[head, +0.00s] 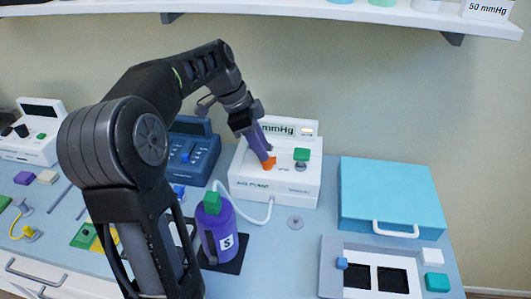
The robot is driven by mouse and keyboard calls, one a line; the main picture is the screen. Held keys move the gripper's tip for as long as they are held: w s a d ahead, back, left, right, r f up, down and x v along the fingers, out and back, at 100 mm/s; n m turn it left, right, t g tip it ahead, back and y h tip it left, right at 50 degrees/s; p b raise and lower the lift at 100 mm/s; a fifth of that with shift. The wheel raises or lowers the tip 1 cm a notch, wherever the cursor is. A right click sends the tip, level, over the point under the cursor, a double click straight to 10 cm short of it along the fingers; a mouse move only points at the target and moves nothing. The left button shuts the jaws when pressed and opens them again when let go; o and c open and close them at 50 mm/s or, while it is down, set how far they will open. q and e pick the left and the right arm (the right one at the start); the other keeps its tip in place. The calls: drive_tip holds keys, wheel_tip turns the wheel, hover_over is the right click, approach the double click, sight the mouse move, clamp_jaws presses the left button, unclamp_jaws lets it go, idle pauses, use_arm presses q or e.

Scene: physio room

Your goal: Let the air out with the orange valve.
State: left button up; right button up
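The orange valve (269,163) is a small handle on the front of a white air pump box (262,188) at the back middle of the bench. My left arm arches in from the left, and the purple fingers of my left gripper (264,154) point down at the valve. The fingertips overlap the valve and hide part of it. The fingers are seen nearly edge-on, so I cannot tell if they grip it. A green knob (301,154) sits right of the valve, and the display behind reads mmHg. My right gripper is not in view.
A white hose (258,220) runs from the pump to a purple cylinder (217,236) marked S. A blue device (195,152) stands left of the pump, a turquoise case (390,195) right. A grey tray (330,262) is at front right. A shelf (300,8) overhangs the back.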

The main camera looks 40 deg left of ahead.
sight(268, 162)
use_arm(q)
drive_tip(key=shift+x, duration=1.5)
drive_tip(key=shift+c, duration=0.4)
clamp_jaws()
